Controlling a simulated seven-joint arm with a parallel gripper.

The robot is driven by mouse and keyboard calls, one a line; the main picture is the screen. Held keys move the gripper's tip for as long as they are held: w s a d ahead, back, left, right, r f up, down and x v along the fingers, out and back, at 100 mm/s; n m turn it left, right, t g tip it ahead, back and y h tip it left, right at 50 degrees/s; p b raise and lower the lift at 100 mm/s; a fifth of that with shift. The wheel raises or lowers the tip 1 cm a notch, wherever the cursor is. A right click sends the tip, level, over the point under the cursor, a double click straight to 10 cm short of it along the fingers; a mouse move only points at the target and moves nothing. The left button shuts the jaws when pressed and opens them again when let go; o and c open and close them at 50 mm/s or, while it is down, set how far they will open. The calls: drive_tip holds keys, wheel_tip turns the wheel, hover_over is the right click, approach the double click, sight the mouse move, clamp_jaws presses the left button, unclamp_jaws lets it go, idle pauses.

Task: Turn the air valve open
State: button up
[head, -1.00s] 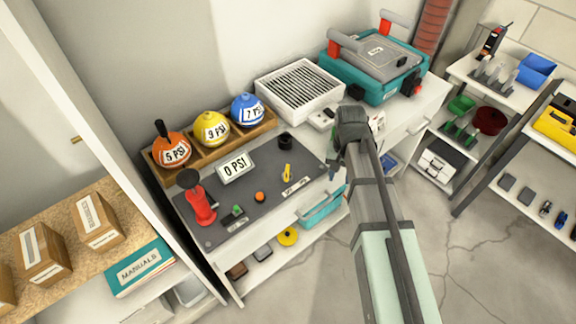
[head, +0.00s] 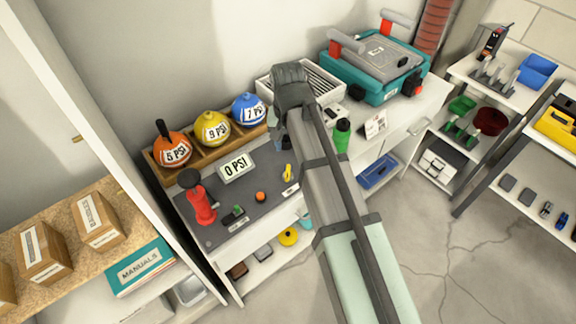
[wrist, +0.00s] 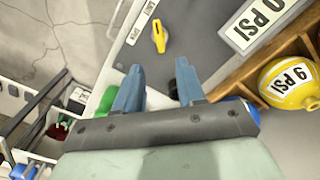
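The air valve is most likely the small yellow handle (head: 287,173) on the right part of the dark grey panel (head: 225,203). In the wrist view the yellow handle (wrist: 159,36) lies beyond the gap between my fingertips. My gripper (wrist: 158,70) is open, with two blue-grey fingers apart and nothing between them. It is apart from the handle. A gauge card (head: 236,167) on the panel reads 0 PSI.
A wooden rack (head: 152,166) behind the panel holds orange, yellow and blue PSI balls. A red pump-like thing (head: 202,204) stands on the panel's left. A green bottle (head: 342,136) is right of my arm. A teal case (head: 376,70) stands at the back right.

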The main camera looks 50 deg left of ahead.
sight(288, 169)
wheel_tip(288, 169, down, 10)
drive_tip(key=shift+f, duration=0.2)
idle(0.3)
clamp_jaws()
idle(0.4)
